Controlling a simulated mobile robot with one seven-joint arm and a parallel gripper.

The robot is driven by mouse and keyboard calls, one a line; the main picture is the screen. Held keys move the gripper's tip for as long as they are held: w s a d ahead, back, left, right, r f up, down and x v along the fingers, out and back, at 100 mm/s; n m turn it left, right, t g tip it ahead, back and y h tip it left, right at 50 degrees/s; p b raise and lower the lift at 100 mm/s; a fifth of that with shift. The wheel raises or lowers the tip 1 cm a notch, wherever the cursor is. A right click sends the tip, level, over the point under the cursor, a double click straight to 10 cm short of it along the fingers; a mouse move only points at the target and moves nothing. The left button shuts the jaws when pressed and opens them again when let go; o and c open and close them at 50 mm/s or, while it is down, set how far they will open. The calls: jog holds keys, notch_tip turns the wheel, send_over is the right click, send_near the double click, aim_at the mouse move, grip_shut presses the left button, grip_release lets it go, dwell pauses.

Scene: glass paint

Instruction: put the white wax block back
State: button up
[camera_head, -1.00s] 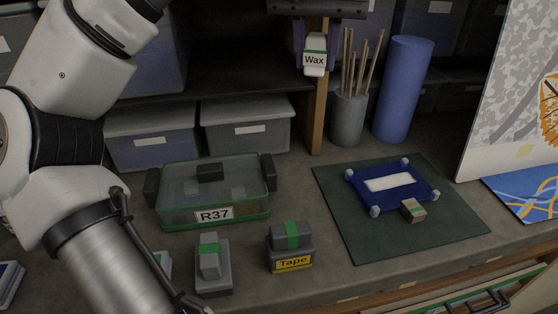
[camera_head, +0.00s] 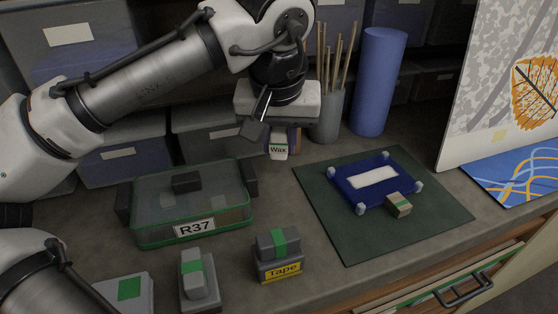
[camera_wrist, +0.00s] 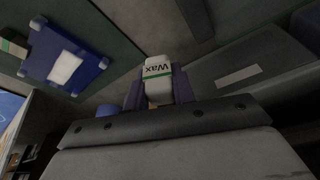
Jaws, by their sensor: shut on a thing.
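The white wax block (camera_head: 279,150), with a "Wax" label and a green stripe, is between the purple-grey fingers of my gripper (camera_head: 283,141). My gripper is shut on it, in front of the back of the counter. In the wrist view the block (camera_wrist: 158,82) shows between the fingers, its label upside down. I cannot tell whether its lower end touches the counter. My arm hides part of the shelf behind.
A clear green-rimmed box marked R37 (camera_head: 158,226) stands left. Grey blocks, one on a "Tape" base (camera_head: 282,272), stand in front. A brush pot (camera_head: 327,122) and a blue roll (camera_head: 378,85) stand behind. A green mat (camera_head: 352,243) holds a blue frame (camera_head: 347,187) and a small block (camera_head: 399,205).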

aim_at(280, 157)
jog(key=shift+f, duration=2.4)
jog(key=shift+f, duration=0.15)
jog(key=shift+f, duration=0.1)
jog(key=o, duration=1)
jog(key=shift+r, duration=0.65)
jog(key=v, duration=1.1)
jog(key=shift+s+r, duration=0.1)
